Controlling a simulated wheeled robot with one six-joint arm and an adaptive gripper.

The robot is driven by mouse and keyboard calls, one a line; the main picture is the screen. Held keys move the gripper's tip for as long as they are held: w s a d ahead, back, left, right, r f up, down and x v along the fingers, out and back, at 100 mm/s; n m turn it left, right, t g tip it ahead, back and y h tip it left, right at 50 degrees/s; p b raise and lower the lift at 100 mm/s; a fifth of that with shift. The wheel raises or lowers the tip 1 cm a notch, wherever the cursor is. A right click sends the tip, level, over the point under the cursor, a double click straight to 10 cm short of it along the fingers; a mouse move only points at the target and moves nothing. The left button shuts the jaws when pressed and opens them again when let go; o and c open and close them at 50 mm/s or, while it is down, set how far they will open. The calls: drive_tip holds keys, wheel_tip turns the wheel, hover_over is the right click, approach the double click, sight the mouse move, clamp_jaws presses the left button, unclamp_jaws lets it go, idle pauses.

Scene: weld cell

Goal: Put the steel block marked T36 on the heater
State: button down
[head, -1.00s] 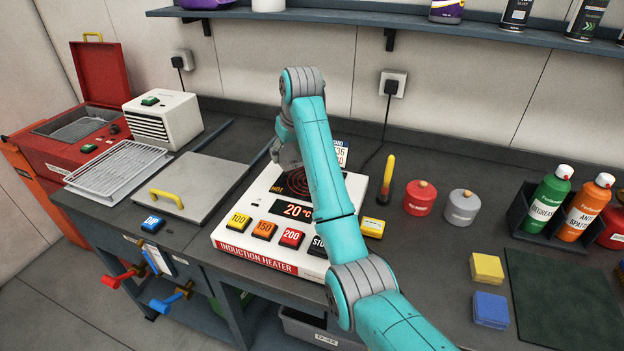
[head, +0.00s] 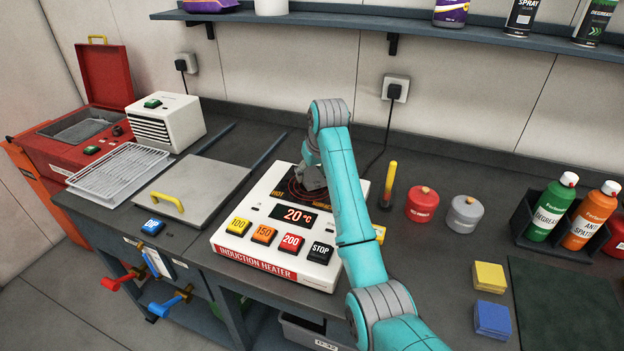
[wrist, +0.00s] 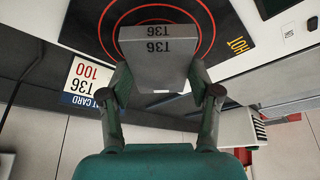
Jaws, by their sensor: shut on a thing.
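The grey steel block marked T36 (wrist: 158,48) is between the two fingers of my gripper (wrist: 160,84) in the wrist view. It is over the red rings of the black hot surface, and I cannot tell whether it touches it. In the head view my gripper (head: 311,180) is over the back part of the white induction heater (head: 253,259), partly hidden by my arm. The heater's display (head: 298,215) reads 20 °C, with buttons for 100, 150, 200 and STOP along its front.
A card reading T36 100 (wrist: 88,82) stands behind the heater. A yellow-handled steel plate (head: 200,190) and wire rack (head: 118,174) lie left. A red canister (head: 422,204), grey canister (head: 464,214) and yellow-topped stick (head: 389,184) stand right.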

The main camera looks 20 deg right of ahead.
drive_tip(key=shift+f, duration=1.15)
drive_tip(key=shift+c, duration=1.2)
unclamp_jaws()
drive_tip(key=shift+f, duration=0.2)
